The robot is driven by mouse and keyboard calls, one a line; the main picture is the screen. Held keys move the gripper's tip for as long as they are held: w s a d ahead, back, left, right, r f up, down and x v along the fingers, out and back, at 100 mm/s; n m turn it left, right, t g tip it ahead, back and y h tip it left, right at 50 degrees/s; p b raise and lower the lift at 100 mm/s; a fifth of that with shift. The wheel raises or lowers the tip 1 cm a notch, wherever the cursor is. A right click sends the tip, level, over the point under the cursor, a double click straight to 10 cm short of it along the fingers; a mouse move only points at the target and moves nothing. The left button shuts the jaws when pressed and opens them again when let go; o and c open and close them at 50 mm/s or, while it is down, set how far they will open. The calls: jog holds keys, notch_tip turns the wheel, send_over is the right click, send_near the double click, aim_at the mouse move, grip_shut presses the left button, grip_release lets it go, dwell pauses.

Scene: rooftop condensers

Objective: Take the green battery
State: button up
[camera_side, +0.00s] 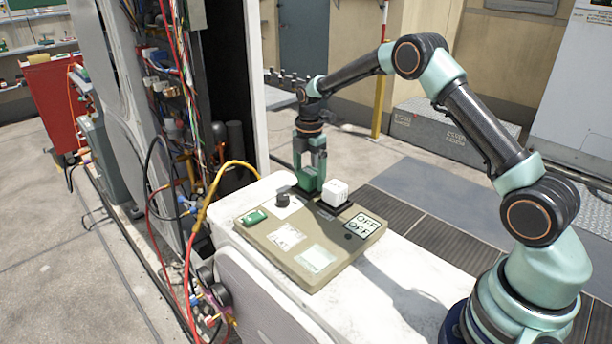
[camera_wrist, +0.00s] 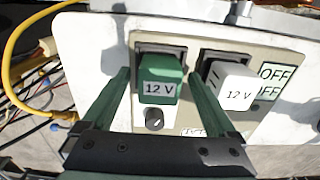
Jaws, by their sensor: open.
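The green battery (camera_wrist: 161,76), labelled 12 V, sits upright in a dark socket on the beige panel (camera_wrist: 122,120). A white battery (camera_wrist: 232,88), also labelled 12 V, sits in the socket to its right in the wrist view. My gripper (camera_wrist: 160,84) is open, one finger on each side of the green battery, the right finger in the gap between the two batteries. In the side view my gripper (camera_side: 310,172) points down over the panel's far edge, and the green battery is hard to tell from the fingers. The white battery (camera_side: 335,193) stands beside it.
The panel (camera_side: 330,268) lies on a white housing (camera_side: 420,290). Yellow and red hoses (camera_side: 205,200) and an open wired cabinet stand to the left.

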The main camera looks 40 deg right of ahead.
jog(key=c, duration=1.5)
grip_shut()
jog(key=shift+r, duration=0.15)
